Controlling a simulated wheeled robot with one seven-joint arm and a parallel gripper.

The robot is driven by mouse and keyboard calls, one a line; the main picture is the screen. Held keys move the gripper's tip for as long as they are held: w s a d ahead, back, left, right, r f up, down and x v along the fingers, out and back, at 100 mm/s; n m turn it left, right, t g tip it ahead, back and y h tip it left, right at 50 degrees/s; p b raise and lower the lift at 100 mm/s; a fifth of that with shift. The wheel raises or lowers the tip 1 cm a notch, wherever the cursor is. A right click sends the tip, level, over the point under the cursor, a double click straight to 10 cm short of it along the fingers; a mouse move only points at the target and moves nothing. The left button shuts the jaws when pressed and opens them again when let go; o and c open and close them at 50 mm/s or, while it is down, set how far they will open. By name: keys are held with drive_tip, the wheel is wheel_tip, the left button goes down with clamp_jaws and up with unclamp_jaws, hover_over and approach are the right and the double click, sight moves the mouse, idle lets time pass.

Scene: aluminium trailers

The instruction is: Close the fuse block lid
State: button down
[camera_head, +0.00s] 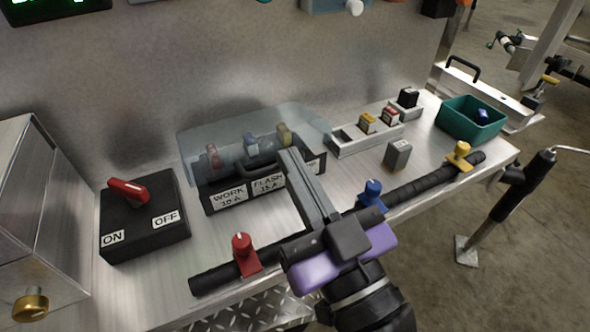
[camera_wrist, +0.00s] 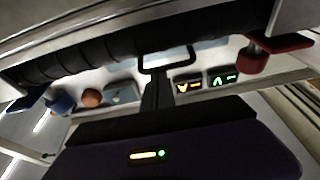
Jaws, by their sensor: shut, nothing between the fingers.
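The fuse block (camera_head: 212,199) is a black box on the metal bench, with WORK and FLASH labels on its front. Its clear lid (camera_head: 200,140) shows as a pale see-through panel over and behind the fuses; its exact tilt is hard to tell. A black handle (camera_head: 255,168) shows in front of the fuses. Red, blue and yellow fuses show through the lid. My gripper (camera_head: 289,156) is shut and empty, its tips just right of the handle; contact cannot be told. In the wrist view a black loop handle (camera_wrist: 167,68) shows by the fingers (camera_wrist: 157,95).
A padded black bar (camera_head: 415,188) with red, blue and yellow clamps runs along the bench front, under my arm. A switch box (camera_head: 145,225) with a red lever stands left. A fuse rack (camera_head: 378,143), loose grey fuse (camera_head: 398,154) and teal bin (camera_head: 468,128) are right.

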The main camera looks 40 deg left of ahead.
drive_tip(key=shift+f+b, duration=0.8)
drive_tip(key=shift+f, duration=0.25)
drive_tip(key=shift+d, duration=0.1)
drive_tip(key=v, duration=0.7)
drive_tip(key=shift+s+d, duration=0.2)
drive_tip(key=shift+d, duration=0.15)
